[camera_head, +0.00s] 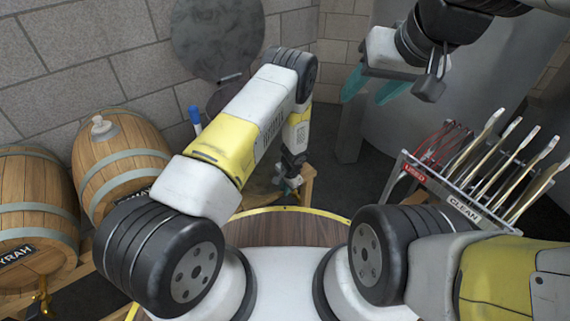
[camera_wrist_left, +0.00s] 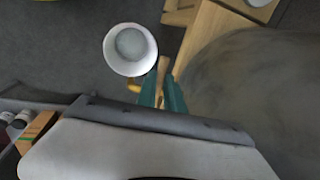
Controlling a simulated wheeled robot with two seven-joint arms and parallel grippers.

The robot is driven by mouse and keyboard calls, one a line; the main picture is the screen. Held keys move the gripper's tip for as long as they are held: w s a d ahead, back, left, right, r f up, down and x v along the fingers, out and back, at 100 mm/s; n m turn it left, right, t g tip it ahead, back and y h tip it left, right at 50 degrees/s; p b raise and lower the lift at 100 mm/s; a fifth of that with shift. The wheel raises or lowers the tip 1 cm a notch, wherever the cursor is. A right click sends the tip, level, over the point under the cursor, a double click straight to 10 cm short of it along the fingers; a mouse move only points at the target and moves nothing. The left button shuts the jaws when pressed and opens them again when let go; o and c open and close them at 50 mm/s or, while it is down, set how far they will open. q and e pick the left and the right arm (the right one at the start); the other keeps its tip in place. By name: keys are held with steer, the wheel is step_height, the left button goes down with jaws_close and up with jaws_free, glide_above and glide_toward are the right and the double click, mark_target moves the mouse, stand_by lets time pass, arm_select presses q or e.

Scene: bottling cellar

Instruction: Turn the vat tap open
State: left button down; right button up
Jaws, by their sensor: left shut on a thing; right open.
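My left gripper (camera_head: 291,184) is low beyond the round wooden top, beside a small wooden stand (camera_head: 306,182). In the left wrist view its teal fingers (camera_wrist_left: 161,92) are close together, shut on a narrow tan piece (camera_wrist_left: 162,72) that shows between them. I cannot tell whether this is the vat tap's handle. A white cup-like thing (camera_wrist_left: 130,50) with a grey inside is just left of the fingertips. My right gripper (camera_head: 372,84) is raised at the upper right, open and empty, before a grey curved surface. No vat tap shows clearly.
Wooden barrels (camera_head: 122,160) stand at the left, with a brass tap (camera_head: 42,296) low on the nearer one. A rack labelled USED and CLEAN (camera_head: 462,203) holds several pale paddles at the right. A round wooden top (camera_head: 285,230) is in front of me. Dark floor lies around.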

arm_select(q)
steer(key=d+n+g, duration=0.3)
steer(key=d+n, duration=0.4)
steer(key=n, duration=1)
steer(key=shift+d+n, duration=0.15)
steer(key=shift+n, duration=0.15)
steer(key=shift+s, duration=0.1)
stand_by(0.4)
steer(key=c, duration=1.5)
jaws_free()
steer(key=shift+o, duration=0.2)
step_height(320, 180, up, 8)
steer(key=d, duration=0.1)
steer(key=shift+w+d+f, duration=0.15)
steer(key=shift+w, duration=0.3)
